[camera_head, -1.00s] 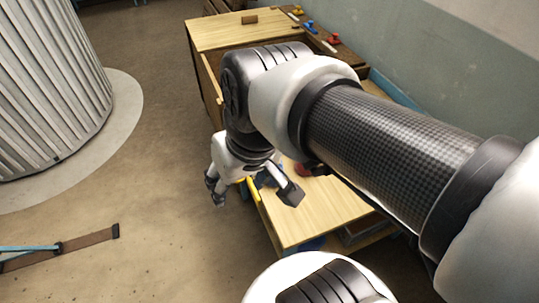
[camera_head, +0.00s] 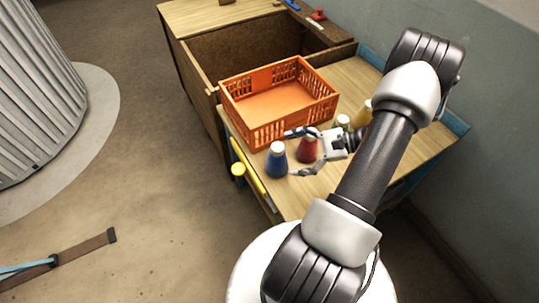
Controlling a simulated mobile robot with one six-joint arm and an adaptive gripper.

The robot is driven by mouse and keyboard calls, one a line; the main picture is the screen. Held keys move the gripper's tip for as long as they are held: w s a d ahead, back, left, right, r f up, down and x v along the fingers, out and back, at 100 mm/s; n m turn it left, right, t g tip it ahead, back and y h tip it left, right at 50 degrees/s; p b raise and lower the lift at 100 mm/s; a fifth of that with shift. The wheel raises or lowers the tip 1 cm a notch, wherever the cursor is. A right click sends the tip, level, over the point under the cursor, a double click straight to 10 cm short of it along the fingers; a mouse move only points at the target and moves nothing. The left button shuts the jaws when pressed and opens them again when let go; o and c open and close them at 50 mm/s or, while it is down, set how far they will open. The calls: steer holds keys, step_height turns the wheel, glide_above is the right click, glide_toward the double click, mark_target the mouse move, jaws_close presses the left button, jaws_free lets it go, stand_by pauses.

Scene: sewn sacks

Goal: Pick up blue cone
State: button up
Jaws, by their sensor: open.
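The blue cone (camera_head: 276,163), with a pale top, stands upright on the wooden table near its front left edge. My gripper (camera_head: 297,153) is open and comes from the right, its two fingers pointing left towards the blue cone. One finger passes above and behind the cone's right side, the other lies low to its right. A red cone (camera_head: 307,149) stands just behind and right of the blue cone, close to my gripper's palm and between the fingers in the picture. I cannot tell whether the fingers touch either cone.
An empty orange crate (camera_head: 279,85) stands just behind the cones. More cones, one yellow (camera_head: 364,111), stand to the right beside my arm, partly hidden. A wall closes the right side.

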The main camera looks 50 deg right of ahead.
mark_target(284, 163)
steer(key=s+d+f+m+t+h, duration=0.1)
steer(key=s+f+m+t+h, duration=0.1)
steer(key=s+f+m, duration=0.1)
steer(key=s+d+f+m+t+h, duration=0.1)
steer(key=s+f+m+t+h, duration=0.1)
steer(key=f+m+t+h, duration=0.1)
steer(key=s+d+f+m+t+h, duration=0.1)
steer(key=s+f+m+t+h, duration=0.1)
steer(key=f+m, duration=0.3)
steer(key=shift+s+d+f+t+b, duration=0.3)
steer(key=shift+s+f, duration=0.5)
steer(key=shift+f, duration=0.05)
steer(key=shift+w+f+m, duration=0.1)
steer(key=shift+w+m, duration=0.1)
steer(key=shift+m, duration=0.1)
steer(key=w, duration=0.3)
steer(key=w+a, duration=0.1)
steer(key=w, duration=0.3)
steer(key=w+b, duration=0.1)
steer(key=w, duration=0.3)
steer(key=shift+a, duration=0.15)
steer(key=shift+w+b, duration=0.4)
steer(key=shift+w, duration=2.5)
steer(key=c, duration=1.3)
